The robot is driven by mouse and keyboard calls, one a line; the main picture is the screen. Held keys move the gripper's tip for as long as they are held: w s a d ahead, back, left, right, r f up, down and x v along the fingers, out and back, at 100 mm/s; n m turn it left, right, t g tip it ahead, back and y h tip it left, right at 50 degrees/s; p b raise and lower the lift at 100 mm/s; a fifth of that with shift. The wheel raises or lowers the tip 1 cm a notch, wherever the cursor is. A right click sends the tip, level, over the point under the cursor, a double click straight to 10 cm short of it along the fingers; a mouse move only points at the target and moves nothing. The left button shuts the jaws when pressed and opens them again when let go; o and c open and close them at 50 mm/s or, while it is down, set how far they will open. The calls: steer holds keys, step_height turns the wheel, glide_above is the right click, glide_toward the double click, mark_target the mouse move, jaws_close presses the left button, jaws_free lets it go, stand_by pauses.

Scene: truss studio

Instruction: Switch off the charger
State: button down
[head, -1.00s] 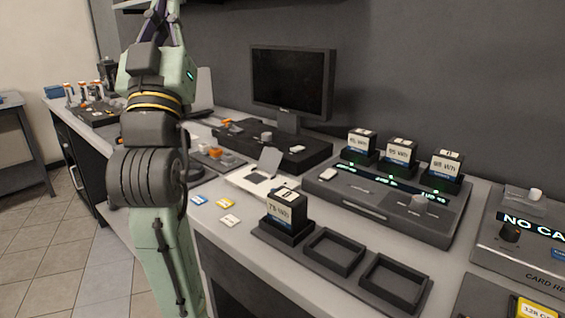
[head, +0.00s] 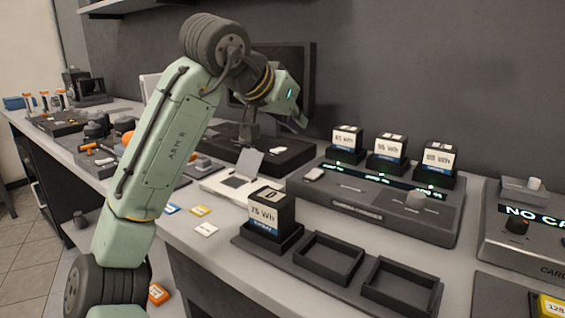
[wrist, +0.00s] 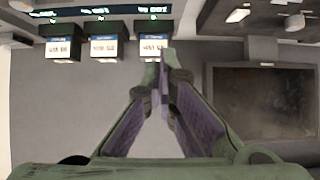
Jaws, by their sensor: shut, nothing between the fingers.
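The charger (head: 375,197) is a dark grey box on the bench, with a lit green display strip. Several batteries stand in its back slots; the labels read about 65, 95 and 88 Wh. My gripper (wrist: 166,62) is shut and empty. In the head view my gripper (head: 302,121) is in front of the monitor, above and left of the charger.
A monitor (head: 305,85) on a dark base stands left of the charger. A 75 Wh battery (head: 271,212) sits in a rack with two empty trays (head: 328,258). A card reader (head: 515,245) stands right.

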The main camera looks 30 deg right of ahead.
steer(key=shift+s+f, duration=0.2)
steer(key=shift+f, duration=0.25)
steer(key=p, duration=0.1)
glide_above(315, 173)
steer(key=f, duration=0.6)
steer(key=shift+s+a+f, duration=0.1)
steer(key=shift+s+a, duration=0.1)
steer(key=shift+a, duration=0.05)
step_height(315, 173, down, 3)
steer(key=shift+w+d+r, duration=0.1)
steer(key=shift+r, duration=0.1)
steer(key=shift+f, duration=0.65)
steer(key=shift+d, duration=0.1)
